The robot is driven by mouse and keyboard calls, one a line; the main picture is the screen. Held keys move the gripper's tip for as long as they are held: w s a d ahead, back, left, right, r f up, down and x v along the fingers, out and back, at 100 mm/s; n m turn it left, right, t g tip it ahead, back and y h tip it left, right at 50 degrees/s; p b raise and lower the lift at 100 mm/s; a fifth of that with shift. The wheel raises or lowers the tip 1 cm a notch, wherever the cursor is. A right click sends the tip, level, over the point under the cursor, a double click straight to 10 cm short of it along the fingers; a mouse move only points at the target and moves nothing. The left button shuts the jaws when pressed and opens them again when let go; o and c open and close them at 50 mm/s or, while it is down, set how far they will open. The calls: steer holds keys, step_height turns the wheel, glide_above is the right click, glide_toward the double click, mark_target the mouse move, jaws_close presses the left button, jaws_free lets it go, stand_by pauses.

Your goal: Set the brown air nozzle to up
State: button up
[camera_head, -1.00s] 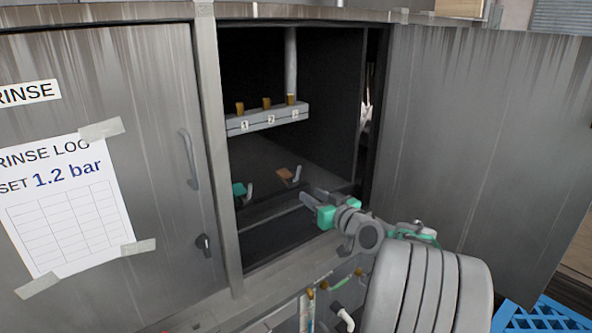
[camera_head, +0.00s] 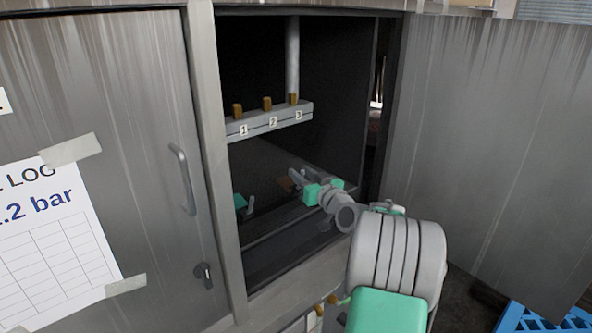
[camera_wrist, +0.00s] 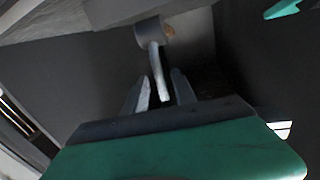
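The brown air nozzle (camera_head: 284,184) sits low inside the open cabinet, mostly hidden behind my gripper (camera_head: 297,177) in the head view. In the wrist view a grey lever (camera_wrist: 157,65) hangs from a round grey hub (camera_wrist: 152,31) with a brown patch beside it. My gripper's fingers (camera_wrist: 161,78) are apart, one on each side of the lever's free end. A dark gap shows between the lever and the right finger; contact with the left finger is unclear. A teal nozzle (camera_head: 240,202) with a grey lever stands to the left.
A grey manifold (camera_head: 270,121) with brown fittings numbered 1, 2, 3 hangs above my gripper. The cabinet's post (camera_head: 211,130) is at left and an open door (camera_head: 480,140) at right. A teal part (camera_wrist: 283,9) shows at the wrist view's top right.

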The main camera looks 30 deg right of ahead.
steer(key=shift+w, duration=0.75)
steer(key=shift+c, duration=0.4)
steer(key=c, duration=0.6)
jaws_close()
steer(key=shift+r, duration=0.1)
